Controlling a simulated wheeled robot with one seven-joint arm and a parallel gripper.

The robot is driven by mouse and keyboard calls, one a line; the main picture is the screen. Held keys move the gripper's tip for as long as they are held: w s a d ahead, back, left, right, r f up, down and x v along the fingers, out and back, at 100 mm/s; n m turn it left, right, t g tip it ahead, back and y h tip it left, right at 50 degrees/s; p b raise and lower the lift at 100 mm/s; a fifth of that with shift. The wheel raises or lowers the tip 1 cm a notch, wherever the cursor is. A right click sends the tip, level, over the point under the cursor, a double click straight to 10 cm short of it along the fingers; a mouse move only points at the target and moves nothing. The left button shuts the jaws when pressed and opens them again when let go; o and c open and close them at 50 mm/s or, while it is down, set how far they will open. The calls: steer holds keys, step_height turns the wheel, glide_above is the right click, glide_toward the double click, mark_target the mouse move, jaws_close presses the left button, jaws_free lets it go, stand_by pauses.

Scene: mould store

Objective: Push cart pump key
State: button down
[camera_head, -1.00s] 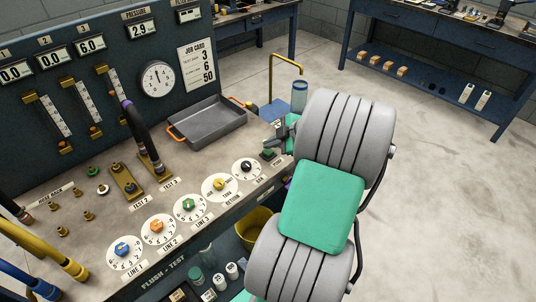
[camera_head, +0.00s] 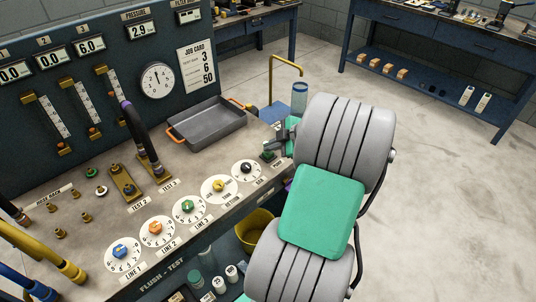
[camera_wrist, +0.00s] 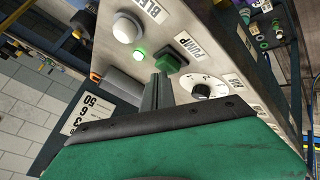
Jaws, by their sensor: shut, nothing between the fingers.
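The pump key is a green square push key (camera_wrist: 173,61) beside the PUMP label in the wrist view. It also shows as a small dark green key (camera_head: 268,156) at the right end of the bench top in the head view. My gripper (camera_wrist: 161,72) is shut and empty, its fingertips pointing at the key's near side. They are very close to the key; I cannot tell if they touch. In the head view my gripper (camera_head: 277,141) is just above and right of the key, partly hidden by my grey and green arm. A small green lamp (camera_wrist: 138,55) glows near the key.
A black-knobbed dial (camera_wrist: 203,91) sits close to my fingers, with a white domed button (camera_wrist: 125,28) on the other side. A grey tray (camera_head: 208,124) with orange handles stands behind the key. A yellow bucket (camera_head: 254,228) is below the bench edge. Open floor lies right.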

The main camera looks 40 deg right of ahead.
mark_target(271, 153)
steer(key=shift+f, duration=0.2)
stand_by(0.3)
steer(key=shift+r, duration=0.9)
step_height(271, 153, up, 6)
steer(key=p, duration=0.3)
